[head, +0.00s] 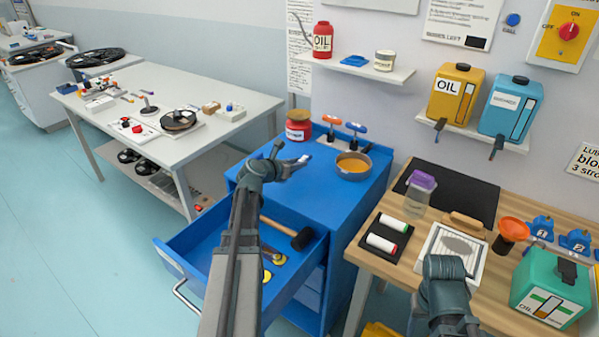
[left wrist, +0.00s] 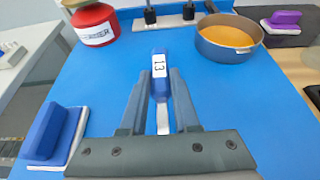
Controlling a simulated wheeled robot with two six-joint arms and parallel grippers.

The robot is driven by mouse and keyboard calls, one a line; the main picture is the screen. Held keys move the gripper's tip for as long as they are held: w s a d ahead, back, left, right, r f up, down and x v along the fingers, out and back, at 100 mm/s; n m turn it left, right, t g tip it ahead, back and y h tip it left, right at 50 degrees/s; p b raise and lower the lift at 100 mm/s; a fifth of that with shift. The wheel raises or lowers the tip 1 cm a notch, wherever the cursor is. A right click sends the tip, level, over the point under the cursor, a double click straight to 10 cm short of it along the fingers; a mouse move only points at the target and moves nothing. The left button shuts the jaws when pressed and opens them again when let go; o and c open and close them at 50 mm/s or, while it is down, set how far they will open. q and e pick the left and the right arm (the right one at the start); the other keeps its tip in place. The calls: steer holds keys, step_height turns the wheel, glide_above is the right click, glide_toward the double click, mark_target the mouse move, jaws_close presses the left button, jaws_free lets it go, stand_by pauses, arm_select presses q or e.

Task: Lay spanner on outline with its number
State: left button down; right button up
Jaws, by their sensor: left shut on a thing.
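My left gripper (head: 297,161) is over the blue cabinet top in the head view. In the left wrist view its fingers (left wrist: 160,97) are shut on the spanner (left wrist: 159,64), which has a blue handle with a white label reading 13. A metal part of it shows between the fingers, and the rest is hidden. In the head view the spanner is too small to make out clearly. No outline can be told with certainty. My right gripper (head: 445,268) is over the wooden bench, seen from above, with its fingertips hidden.
The cabinet top (left wrist: 100,85) bears a red jar (left wrist: 95,24), a pan (left wrist: 229,38) and a blue block (left wrist: 47,130). Below, an open drawer (head: 195,240) holds a mallet (head: 302,238) and yellow-ended items (head: 267,276). A white table (head: 110,85) stands left.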

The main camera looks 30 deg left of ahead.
mark_target(297, 178)
arm_select(q)
steer(key=shift+f+b, duration=1.4)
steer(key=shift+f, duration=0.25)
steer(key=shift+f, duration=0.2)
steer(key=c, duration=0.6)
jaws_free()
steer(key=shift+c, duration=0.2)
steer(key=shift+r, duration=0.3)
steer(key=p+v, duration=0.4)
steer(key=v, duration=0.6)
steer(key=shift+s+r, duration=0.15)
steer(key=shift+s, duration=0.05)
steer(key=shift+o, duration=0.2)
steer(key=shift+s+r+p, duration=0.2)
steer(key=shift+s+p, duration=0.1)
steer(key=shift+s, duration=0.4)
